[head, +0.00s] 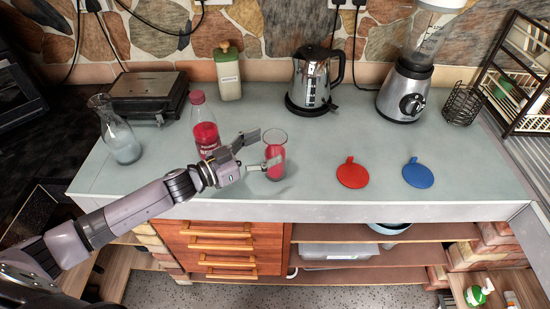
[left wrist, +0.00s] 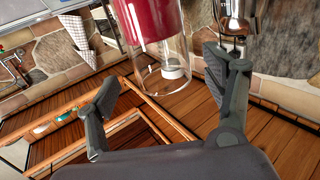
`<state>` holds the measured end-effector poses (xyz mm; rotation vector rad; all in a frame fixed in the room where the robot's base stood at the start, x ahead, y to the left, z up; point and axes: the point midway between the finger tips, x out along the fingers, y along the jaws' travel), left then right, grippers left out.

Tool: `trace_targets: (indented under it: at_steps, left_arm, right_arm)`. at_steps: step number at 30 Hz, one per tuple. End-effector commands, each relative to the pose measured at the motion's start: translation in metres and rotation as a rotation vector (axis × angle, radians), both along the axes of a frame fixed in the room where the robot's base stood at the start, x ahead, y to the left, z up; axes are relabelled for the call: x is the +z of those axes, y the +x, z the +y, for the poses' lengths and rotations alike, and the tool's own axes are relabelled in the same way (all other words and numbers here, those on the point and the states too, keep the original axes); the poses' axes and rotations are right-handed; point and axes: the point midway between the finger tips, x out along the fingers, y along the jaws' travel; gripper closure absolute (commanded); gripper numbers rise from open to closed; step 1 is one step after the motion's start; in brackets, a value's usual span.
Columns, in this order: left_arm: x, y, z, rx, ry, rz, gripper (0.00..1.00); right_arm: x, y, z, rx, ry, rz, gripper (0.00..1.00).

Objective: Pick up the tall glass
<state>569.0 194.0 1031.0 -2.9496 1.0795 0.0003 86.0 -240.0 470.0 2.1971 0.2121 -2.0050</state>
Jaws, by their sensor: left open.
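The tall glass (head: 276,150) stands upright on the grey-green counter (head: 315,150), with red liquid inside and a clear rim. My left gripper (head: 268,147) is open at the glass's left side, with one finger behind and one finger near its front. In the left wrist view, the glass (left wrist: 160,55) appears upside down, between and beyond the two spread fingers (left wrist: 165,90). I cannot tell whether either finger touches it. My right gripper is not in view.
A red bottle (head: 205,128) stands close behind my left gripper. A carafe (head: 121,140), a sandwich press (head: 148,95), a canister (head: 229,75), a kettle (head: 312,80) and a blender (head: 405,90) stand around.

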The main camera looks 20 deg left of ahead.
Motion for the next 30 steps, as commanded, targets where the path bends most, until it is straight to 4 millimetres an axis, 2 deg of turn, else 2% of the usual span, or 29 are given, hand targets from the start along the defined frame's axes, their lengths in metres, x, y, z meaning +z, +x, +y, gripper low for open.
trace_targets:
  at_steps: [1, 6, 15, 30]
  left_arm:
    - [0.007, 0.009, -0.006, 0.001, -0.004, -0.003, 0.25]
    - [0.004, 0.026, -0.020, 0.000, -0.003, -0.002, 0.25]
    - [0.001, 0.029, -0.023, 0.000, -0.001, -0.001, 0.25]
    - [0.001, 0.029, -0.023, 0.000, -0.001, -0.001, 0.57]
  right_arm:
    - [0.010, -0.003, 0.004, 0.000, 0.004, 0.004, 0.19]
    - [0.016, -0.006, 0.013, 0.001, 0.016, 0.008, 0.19]
    - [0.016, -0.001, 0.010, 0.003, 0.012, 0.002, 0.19]
    - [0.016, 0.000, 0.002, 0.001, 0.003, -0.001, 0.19]
